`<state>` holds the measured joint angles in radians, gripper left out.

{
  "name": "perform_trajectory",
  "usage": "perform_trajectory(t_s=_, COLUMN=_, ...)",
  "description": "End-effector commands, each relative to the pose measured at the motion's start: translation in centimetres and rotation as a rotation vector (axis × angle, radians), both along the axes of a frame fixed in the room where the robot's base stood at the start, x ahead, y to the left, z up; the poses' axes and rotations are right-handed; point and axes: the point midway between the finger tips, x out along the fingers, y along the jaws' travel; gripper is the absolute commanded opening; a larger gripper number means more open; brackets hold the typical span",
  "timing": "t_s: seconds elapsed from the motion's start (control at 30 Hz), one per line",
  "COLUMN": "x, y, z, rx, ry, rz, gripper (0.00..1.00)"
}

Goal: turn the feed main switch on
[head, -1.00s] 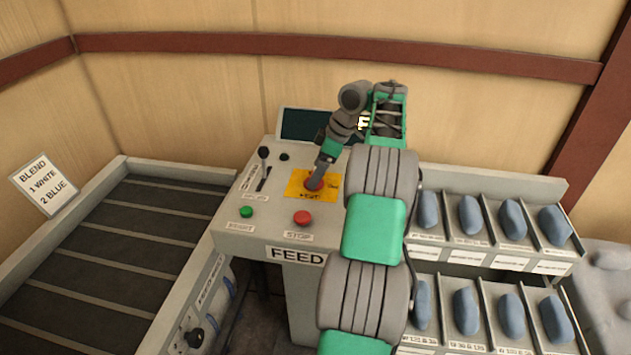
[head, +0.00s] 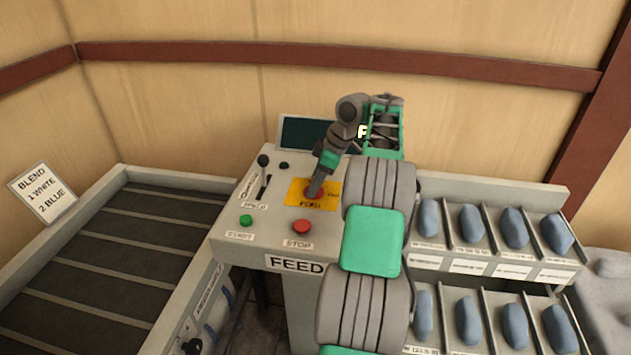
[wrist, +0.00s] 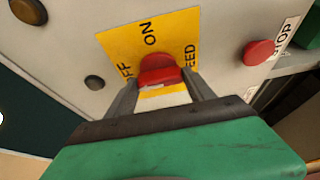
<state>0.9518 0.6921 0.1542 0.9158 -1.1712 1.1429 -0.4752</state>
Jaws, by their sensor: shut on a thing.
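The feed main switch (wrist: 160,70) is a red rotary knob on a yellow plate (wrist: 115,48) marked ON, with partly hidden lettering ending in FF to one side and FEED on the other. In the head view the yellow plate (head: 297,193) lies on the sloped grey console, and the red knob shows only slightly. My gripper (wrist: 160,85) reaches down onto the knob, with one finger on each side, shut on it. It also shows at the plate in the head view (head: 315,190). The fingers cover part of the lettering, and I cannot tell which mark the knob points to.
A red STOP button (head: 302,227) and green START button (head: 246,220) sit in front of the plate. A dark screen (head: 305,132) is behind. Bins of blue-grey pieces (head: 471,223) are right; a conveyor (head: 110,270) is left.

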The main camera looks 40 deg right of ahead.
Motion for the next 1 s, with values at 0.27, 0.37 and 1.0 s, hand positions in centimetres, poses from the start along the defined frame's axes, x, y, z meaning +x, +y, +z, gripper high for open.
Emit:
perform_trajectory(t_s=0.27, x=0.01, y=0.00, z=-0.02, rx=-0.001, ry=0.000, rz=-0.004, gripper=0.21)
perform_trajectory(t_s=0.37, x=0.00, y=0.02, z=-0.06, rx=-0.001, ry=-0.001, rz=-0.016, gripper=0.21)
perform_trajectory(t_s=1.0, x=-0.12, y=0.33, z=-0.46, rx=-0.003, ry=-0.003, rz=-0.444, gripper=0.21)
